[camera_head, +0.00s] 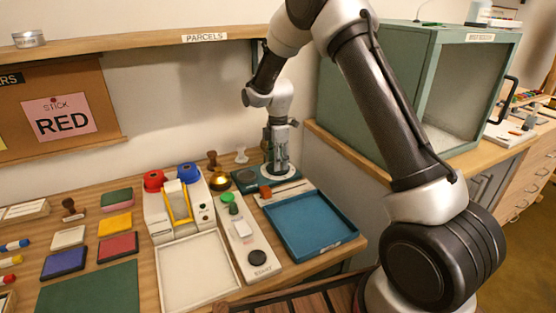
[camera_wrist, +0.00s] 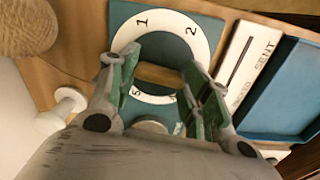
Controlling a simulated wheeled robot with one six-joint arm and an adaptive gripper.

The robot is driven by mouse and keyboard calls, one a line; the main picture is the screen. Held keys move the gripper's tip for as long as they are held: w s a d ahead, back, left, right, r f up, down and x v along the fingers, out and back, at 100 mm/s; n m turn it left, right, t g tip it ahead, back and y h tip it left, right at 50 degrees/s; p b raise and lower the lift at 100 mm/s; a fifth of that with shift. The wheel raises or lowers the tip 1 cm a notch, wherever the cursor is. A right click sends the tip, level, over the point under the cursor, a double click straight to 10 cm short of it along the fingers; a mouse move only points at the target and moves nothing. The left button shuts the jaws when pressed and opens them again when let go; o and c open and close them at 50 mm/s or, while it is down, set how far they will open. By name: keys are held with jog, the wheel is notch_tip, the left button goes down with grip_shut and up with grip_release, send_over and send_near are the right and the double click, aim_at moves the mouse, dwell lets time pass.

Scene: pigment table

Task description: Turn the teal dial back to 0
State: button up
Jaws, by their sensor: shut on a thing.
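The dial's white number ring (camera_wrist: 128,30) lies on a teal plate (camera_wrist: 185,10) in the wrist view. I can read 1, 2 and 5 on it; the 0 and the rest are hidden or unclear behind my gripper. A tan bar-like grip (camera_wrist: 157,74) crosses the dial's teal middle. My gripper (camera_wrist: 160,78) has its green-padded fingers on either side of this grip and is shut on it. In the head view my gripper (camera_head: 278,163) points down over the white ring (camera_head: 295,174) at the back of the table. I cannot tell which number the dial points to.
A blue tray (camera_head: 345,238) and a white labelled strip (camera_wrist: 245,60) lie to the right of the dial. A white peg (camera_wrist: 62,108) and a rounded brown thing (camera_wrist: 25,25) stand close on its left. A green cabinet (camera_head: 375,90) stands at the right.

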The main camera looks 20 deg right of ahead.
jog(key=shift+n, duration=0.6)
jog(key=o, duration=1)
jog(key=shift+r, duration=0.1)
notch_tip(320, 180, up, 7)
jog(key=shift+r, duration=0.2)
